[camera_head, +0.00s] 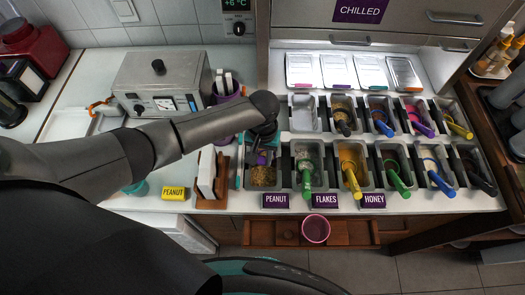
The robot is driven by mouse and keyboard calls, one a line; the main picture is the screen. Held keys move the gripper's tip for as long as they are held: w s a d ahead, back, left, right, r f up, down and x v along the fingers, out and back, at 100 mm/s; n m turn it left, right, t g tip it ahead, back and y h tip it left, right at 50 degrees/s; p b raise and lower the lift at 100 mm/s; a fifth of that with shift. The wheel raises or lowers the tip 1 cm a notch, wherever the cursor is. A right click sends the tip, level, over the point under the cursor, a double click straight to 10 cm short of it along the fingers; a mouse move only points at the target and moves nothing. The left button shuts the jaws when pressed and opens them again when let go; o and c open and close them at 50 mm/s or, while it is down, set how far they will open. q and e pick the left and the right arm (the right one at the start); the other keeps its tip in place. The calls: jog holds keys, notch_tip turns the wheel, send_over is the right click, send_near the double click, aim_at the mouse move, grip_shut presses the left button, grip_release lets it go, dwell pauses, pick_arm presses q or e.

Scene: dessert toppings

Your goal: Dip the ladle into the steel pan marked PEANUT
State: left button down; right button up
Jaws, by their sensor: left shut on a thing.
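The steel pan marked PEANUT (276,186) is at the left end of the front row and holds brown granular topping. A purple PEANUT label (276,201) sits on the counter edge in front of it. My left gripper (264,148) is directly over the back part of this pan, shut on the ladle (262,159). Only a small purple part of the ladle shows below the gripper. Its bowl is hidden, so I cannot tell whether it touches the topping. My right gripper is not in view.
Pans with coloured ladles stand close on the right, including FLAKES (316,159) and HONEY. A brown holder (220,180) with white cards stands just left of the peanut pan. A pink cup (316,228) sits in the open drawer below. A steel appliance (160,82) stands at the back left.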

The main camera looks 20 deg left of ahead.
aim_at(260, 164)
pick_arm(q)
jog(key=shift+s+f+t+p, duration=0.7)
jog(key=shift+s+t+p, duration=0.25)
jog(key=shift+t+p, duration=0.1)
jog(key=shift+s+f+t, duration=0.45)
jog(key=shift+f+t, duration=0.05)
jog(key=shift+t, duration=0.25)
jog(key=shift+r+p, duration=0.1)
jog(key=shift+p, duration=0.2)
jog(key=shift+t, duration=0.4)
jog(key=r+p, duration=0.4)
jog(key=shift+s+d+r+p, duration=0.1)
jog(key=shift+s+r+p, duration=0.15)
jog(key=shift+p, duration=0.1)
jog(key=shift+r, duration=2.75)
jog(key=shift+r, duration=0.1)
